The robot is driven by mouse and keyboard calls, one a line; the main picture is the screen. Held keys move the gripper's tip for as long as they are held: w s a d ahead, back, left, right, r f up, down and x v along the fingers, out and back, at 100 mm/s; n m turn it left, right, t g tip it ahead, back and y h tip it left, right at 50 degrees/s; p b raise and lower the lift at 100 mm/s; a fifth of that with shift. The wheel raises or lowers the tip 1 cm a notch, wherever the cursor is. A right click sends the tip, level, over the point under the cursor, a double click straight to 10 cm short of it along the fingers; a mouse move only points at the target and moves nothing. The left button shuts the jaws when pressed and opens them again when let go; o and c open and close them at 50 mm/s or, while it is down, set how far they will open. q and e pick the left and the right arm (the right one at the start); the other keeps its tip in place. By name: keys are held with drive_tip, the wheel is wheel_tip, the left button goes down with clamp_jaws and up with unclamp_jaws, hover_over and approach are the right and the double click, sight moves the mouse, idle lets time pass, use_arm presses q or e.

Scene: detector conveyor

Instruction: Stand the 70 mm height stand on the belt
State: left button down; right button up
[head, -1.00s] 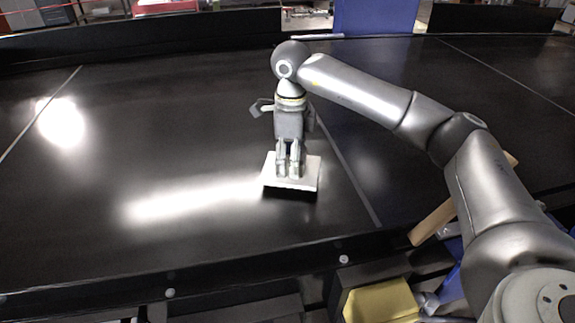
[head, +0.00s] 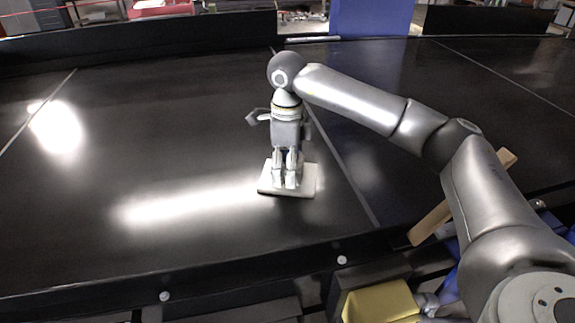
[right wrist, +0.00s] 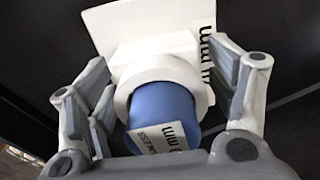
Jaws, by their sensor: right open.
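The height stand's white square plate (head: 308,180) lies flat on the black belt (head: 190,150), near the middle of the head view. In the right wrist view the stand shows as a white plate (right wrist: 125,25) with a white ring (right wrist: 205,95), and a blue cylinder (right wrist: 165,105) with a partly readable "mm" label sits in the ring. My right gripper (head: 286,183) points down over the plate. Its fingers are open on either side of the ring and cylinder, with gaps visible in the right wrist view (right wrist: 172,95). My left gripper is not in view.
A dark wall runs along the belt's back edge, with a blue panel (head: 370,17) behind it. A wooden bar (head: 430,223) and a yellow block (head: 381,302) are by the front edge at right. The belt left of the stand is clear.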

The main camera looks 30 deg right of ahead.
drive_tip(key=shift+r, duration=0.2)
drive_tip(key=shift+w+r, duration=0.15)
drive_tip(key=shift+r, duration=0.15)
wheel_tip(320, 180, up, 5)
drive_tip(key=shift+r+b, duration=0.2)
drive_tip(key=shift+b, duration=1.05)
wheel_tip(320, 180, up, 4)
drive_tip(key=shift+r, duration=0.95)
drive_tip(key=shift+f, duration=0.1)
